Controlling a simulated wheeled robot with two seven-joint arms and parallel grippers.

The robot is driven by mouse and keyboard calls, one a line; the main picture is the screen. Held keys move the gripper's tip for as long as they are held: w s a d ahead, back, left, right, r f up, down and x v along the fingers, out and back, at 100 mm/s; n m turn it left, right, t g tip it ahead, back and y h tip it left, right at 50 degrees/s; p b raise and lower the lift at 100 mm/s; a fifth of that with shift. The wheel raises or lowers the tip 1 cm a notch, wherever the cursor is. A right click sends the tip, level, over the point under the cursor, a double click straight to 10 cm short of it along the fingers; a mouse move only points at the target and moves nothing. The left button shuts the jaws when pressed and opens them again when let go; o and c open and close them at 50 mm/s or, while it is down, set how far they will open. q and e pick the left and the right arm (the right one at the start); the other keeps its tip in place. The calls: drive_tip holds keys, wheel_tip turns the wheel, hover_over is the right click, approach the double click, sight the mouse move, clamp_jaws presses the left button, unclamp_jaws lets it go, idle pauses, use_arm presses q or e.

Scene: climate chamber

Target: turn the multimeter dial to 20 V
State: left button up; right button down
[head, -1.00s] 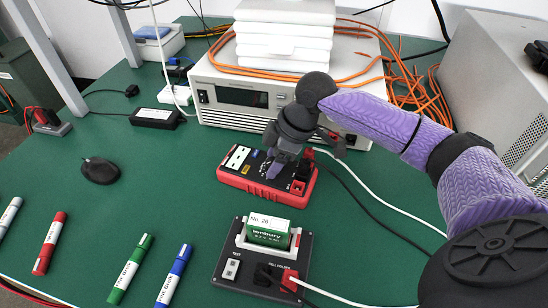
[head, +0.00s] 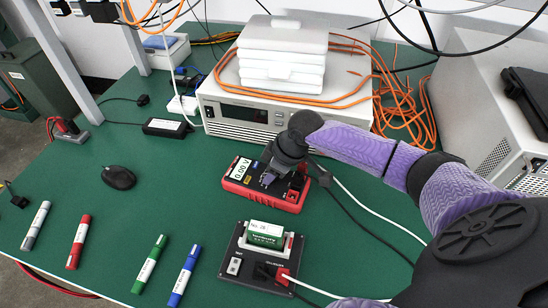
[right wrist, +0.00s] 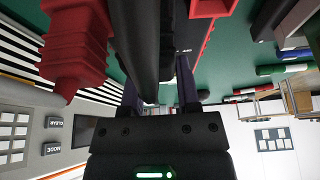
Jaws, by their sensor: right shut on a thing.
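The red multimeter (head: 284,204) lies on the green bench in front of the grey instrument. Its display (head: 240,169) reads what looks like 0.00 V. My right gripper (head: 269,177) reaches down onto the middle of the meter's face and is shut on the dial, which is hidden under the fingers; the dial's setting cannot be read. In the right wrist view the fingers (right wrist: 160,95) point at the meter, with a red plug (right wrist: 75,45) and a thick black plug close by. My left gripper is not in view.
A black cell holder (head: 229,268) with a green battery (head: 265,233) stands in front of the meter. Black and white leads run to the right. Several markers, a mouse (head: 118,177) and an adapter (head: 167,127) lie left. The grey instrument (head: 215,112) stands behind.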

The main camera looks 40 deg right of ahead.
drive_tip(key=shift+c, duration=1.6)
unclamp_jaws()
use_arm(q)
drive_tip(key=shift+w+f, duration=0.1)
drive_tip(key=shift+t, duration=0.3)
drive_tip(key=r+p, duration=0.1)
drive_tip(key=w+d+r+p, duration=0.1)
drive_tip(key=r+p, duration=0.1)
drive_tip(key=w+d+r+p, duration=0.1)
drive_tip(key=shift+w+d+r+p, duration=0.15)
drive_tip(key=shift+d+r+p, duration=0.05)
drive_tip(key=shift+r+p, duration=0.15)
use_arm(e)
drive_tip(key=v, duration=0.9)
drive_tip(key=shift+s+r, duration=0.15)
drive_tip(key=shift+r, duration=0.25)
